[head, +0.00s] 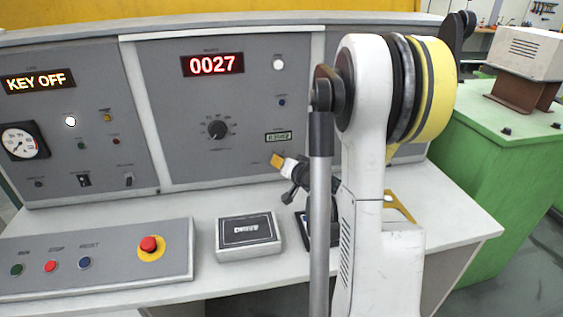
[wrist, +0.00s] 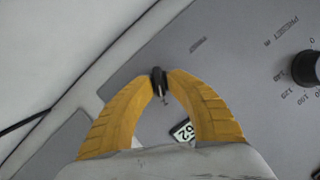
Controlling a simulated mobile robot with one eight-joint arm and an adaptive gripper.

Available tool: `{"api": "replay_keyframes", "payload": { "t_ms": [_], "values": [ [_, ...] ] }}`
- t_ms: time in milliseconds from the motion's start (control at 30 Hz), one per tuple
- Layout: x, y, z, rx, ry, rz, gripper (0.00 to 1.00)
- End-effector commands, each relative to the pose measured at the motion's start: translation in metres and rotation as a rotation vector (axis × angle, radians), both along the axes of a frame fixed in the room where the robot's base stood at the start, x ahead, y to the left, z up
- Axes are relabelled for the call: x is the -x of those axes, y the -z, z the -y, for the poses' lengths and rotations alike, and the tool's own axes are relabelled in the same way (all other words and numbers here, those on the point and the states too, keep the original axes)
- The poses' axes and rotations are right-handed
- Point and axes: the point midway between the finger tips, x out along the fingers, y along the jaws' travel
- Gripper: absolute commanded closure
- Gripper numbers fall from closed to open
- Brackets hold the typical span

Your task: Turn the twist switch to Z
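The twist switch (wrist: 158,80) is a small black knob with a pale mark on the grey panel, seen in the wrist view. My gripper (wrist: 160,79) has its two yellow fingers closed in on either side of the knob, with no clear gap at the tips. A small letter mark beside the knob is too small to read. In the head view my gripper (head: 277,160) is at the lower right of the panel and hides the switch.
A large dial (head: 217,129) is on the panel to the left, with a small counter window (head: 278,137) above my gripper. The desk below holds a grey box (head: 248,237) and a red emergency button (head: 149,244). A green cabinet (head: 500,170) stands at right.

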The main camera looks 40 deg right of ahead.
Motion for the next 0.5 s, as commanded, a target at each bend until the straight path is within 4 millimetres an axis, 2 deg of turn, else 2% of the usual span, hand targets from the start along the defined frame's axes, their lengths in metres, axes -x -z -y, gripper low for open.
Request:
{"api": "replay_keyframes", "payload": {
  "t_ms": [333,500],
  "values": [
    [0.001,-0.001,0.000,0.002,0.001,0.001,0.68],
    [0.017,-0.007,-0.005,0.001,0.002,0.001,0.68]
  ]
}}
